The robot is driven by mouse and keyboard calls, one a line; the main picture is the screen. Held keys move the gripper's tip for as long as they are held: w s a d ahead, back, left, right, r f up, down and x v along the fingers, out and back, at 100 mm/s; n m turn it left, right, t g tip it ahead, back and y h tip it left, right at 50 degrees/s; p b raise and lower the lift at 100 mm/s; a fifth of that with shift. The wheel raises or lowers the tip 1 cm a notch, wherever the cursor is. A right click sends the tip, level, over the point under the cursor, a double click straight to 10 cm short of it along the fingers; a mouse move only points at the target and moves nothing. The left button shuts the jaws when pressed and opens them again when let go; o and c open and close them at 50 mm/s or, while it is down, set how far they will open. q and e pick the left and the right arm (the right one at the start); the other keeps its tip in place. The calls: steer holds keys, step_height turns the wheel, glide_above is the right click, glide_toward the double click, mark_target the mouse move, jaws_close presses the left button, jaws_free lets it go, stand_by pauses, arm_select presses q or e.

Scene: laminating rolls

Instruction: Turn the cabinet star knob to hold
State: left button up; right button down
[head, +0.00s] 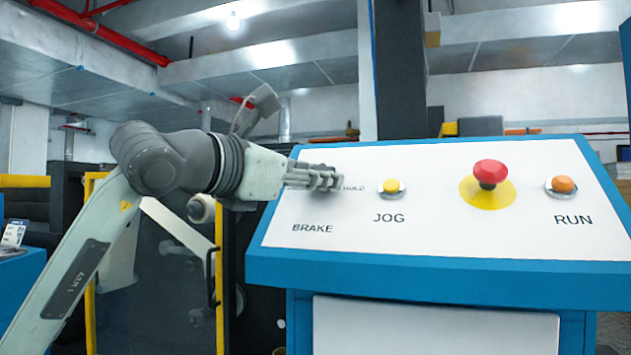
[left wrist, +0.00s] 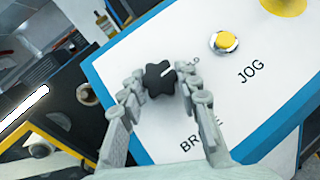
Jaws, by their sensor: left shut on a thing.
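The black star knob (left wrist: 158,78) sits on the white face of the blue cabinet panel, above the BRAKE label, and has a white pointer line. In the left wrist view the line points toward the upper right, near a partly hidden label. My left gripper (head: 326,179) reaches in from the left over the panel. In the left wrist view its fingers (left wrist: 160,88) are on both sides of the knob and shut on it. In the head view the fingers hide most of the knob, and part of the HOLD label (head: 354,188) shows beside them. My right gripper is not in view.
To the right on the panel (head: 430,230) are a yellow JOG button (head: 391,187), a red mushroom button (head: 490,173) on a yellow disc and an orange RUN button (head: 563,185). A dark machine with a yellow frame (head: 90,270) stands at the left behind my arm.

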arm_select(q)
steer(key=shift+m+g, duration=0.3)
steer(key=shift+m, duration=0.1)
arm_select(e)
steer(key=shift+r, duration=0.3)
arm_select(q)
steer(key=o, duration=1.2)
steer(key=shift+c, duration=0.2)
steer(key=v, duration=1.2)
steer(key=shift+a+f, duration=0.1)
steer(key=shift+f, duration=0.05)
